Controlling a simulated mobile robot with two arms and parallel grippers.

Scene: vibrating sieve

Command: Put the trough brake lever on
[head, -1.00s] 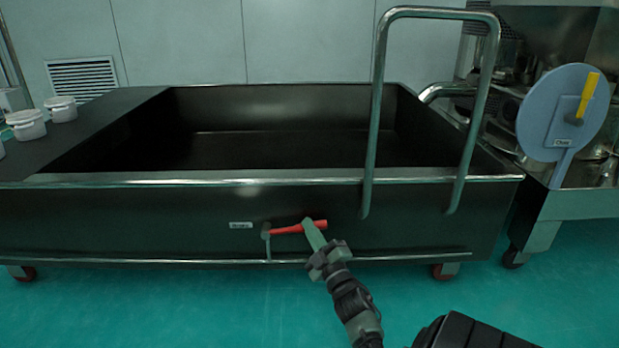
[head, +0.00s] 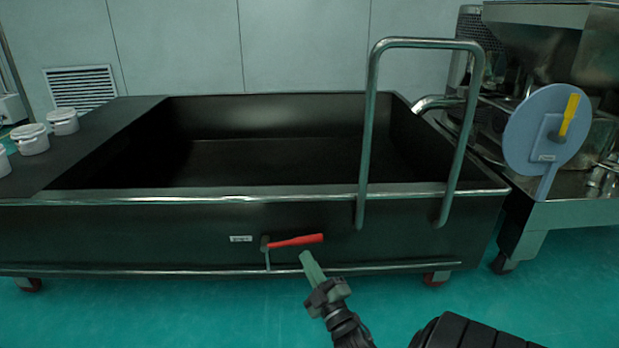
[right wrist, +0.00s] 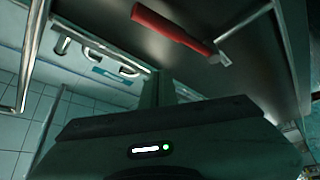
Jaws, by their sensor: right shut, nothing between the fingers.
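The trough brake lever (head: 295,241) has a red handle and sits on the front side of the dark trough (head: 130,228), right of a small white label (head: 241,238). Its handle points right and tilts slightly upward. My right gripper (head: 306,256) is shut and empty, just below the right end of the handle and apart from it. In the right wrist view the red lever (right wrist: 168,27) shows at the top, beyond my gripper's fingers (right wrist: 163,88). My left gripper is not in view.
A tall metal handle (head: 371,140) rises from the trough's right front. A metal machine with a grey disc and yellow lever (head: 570,115) stands at the right. White lidded pots (head: 62,122) stand at the left. The green floor in front is clear.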

